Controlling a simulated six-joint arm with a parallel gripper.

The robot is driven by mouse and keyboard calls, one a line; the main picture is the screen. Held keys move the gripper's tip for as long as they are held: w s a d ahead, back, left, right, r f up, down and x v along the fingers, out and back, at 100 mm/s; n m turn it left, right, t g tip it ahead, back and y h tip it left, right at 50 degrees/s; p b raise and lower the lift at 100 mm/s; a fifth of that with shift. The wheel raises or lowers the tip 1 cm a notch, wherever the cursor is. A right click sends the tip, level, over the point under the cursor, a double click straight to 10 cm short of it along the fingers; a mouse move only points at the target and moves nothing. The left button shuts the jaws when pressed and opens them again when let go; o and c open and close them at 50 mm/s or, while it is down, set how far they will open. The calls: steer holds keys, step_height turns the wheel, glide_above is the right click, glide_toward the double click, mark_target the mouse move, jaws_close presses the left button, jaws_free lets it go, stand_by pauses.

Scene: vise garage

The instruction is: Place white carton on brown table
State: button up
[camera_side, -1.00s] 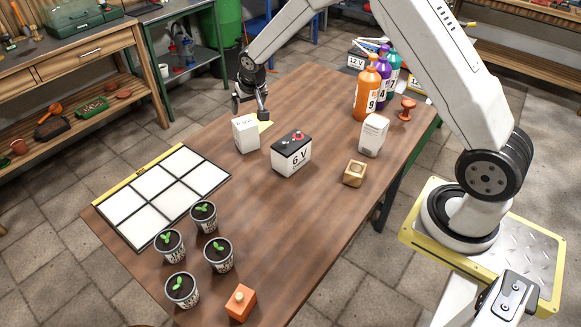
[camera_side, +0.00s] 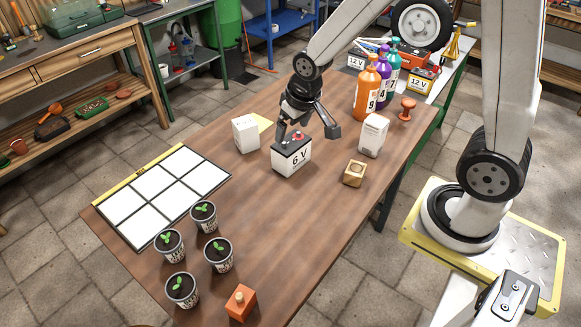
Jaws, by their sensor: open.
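Two white cartons stand upright on the brown table (camera_side: 265,235). One white carton (camera_side: 245,134) is left of the 6 V battery, and the other white carton (camera_side: 373,135) is to its right. Both rest on the tabletop. My gripper (camera_side: 308,134) is open and points down at the white and black 6 V battery (camera_side: 291,156), between the two cartons. One finger is at the left of the battery's top and the other is to the right. I cannot tell whether they touch the battery.
Orange (camera_side: 367,92), purple and teal bottles and a red knob-shaped object (camera_side: 406,109) stand at the table's far right. The middle front is clear.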

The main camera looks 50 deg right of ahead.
steer(key=s+a+n, duration=0.1)
steer(key=s, duration=0.8)
steer(key=shift+a+f+g, duration=0.15)
steer(key=shift+a+g, duration=0.1)
steer(key=shift+g, duration=0.05)
